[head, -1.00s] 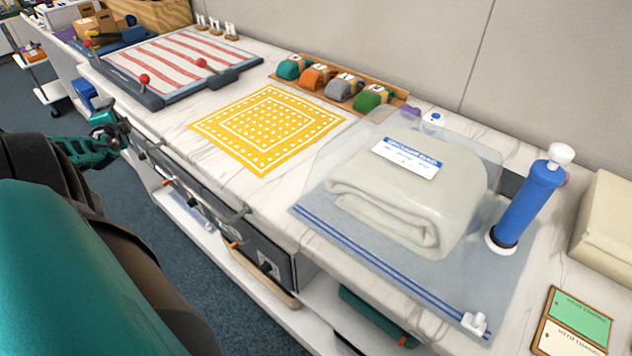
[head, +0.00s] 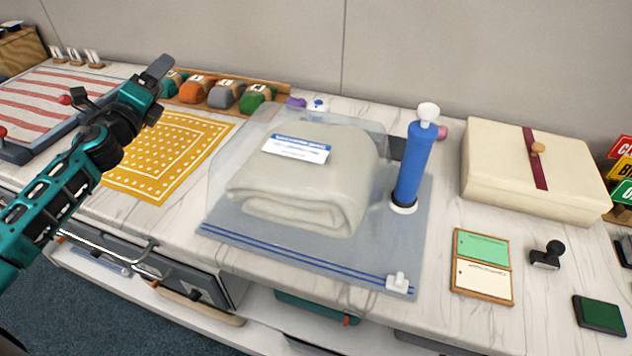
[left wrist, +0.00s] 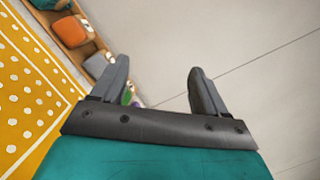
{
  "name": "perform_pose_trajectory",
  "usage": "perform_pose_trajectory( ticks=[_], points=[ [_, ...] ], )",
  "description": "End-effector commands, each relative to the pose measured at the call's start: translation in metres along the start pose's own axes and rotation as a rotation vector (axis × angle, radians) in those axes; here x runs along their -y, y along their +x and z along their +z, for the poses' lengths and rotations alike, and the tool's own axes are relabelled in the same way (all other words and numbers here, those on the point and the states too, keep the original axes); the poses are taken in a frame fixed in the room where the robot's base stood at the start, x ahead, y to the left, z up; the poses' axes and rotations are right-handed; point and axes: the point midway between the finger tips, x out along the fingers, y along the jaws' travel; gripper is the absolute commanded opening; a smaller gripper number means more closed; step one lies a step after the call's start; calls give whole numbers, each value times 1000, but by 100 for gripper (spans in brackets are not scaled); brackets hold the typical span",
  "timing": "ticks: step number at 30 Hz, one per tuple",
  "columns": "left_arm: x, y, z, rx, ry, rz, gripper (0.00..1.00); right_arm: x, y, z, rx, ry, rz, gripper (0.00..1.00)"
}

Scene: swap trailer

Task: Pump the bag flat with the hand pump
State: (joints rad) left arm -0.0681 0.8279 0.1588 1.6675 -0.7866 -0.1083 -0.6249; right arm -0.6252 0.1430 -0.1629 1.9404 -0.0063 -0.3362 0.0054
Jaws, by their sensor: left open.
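The clear storage bag (head: 270,245) lies on the counter with a folded cream blanket (head: 300,190) inside, still thick and puffy. A white and blue label (head: 296,149) is on top. A blue double-line seal runs along its front edge, with a white slider (head: 399,283) at the right end. The blue hand pump (head: 413,163) stands upright at the bag's right side, its white knob (head: 428,112) on top. My left gripper (head: 155,75) is raised over the counter, left of the bag, open and empty; its spread fingers show in the left wrist view (left wrist: 160,85). My right gripper is not in view.
A yellow patterned cloth (head: 165,155) lies left of the bag. A wooden rack with coloured rolls (head: 222,94) stands behind. A cream box (head: 500,165), a green and cream card board (head: 482,266) and a stamp (head: 547,255) are at right.

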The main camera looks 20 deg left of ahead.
Motion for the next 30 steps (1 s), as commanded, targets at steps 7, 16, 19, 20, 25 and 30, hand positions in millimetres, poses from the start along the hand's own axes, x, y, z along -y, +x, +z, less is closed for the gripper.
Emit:
perform_pose_trajectory(
  ticks=[7,16,19,20,25,30],
  points=[
    [114,-31,-93,-361,-198,-277,74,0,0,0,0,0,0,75],
    [209,-110,-165,-754,-457,-488,74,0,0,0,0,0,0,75],
    [231,-137,-178,-855,-538,-532,74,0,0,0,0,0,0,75],
    [238,-144,-181,-882,-565,-542,74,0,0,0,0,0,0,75],
    [251,-172,-203,-894,-802,-484,74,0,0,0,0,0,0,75],
    [245,-178,-222,-808,-997,-342,74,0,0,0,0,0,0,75]
  ],
)
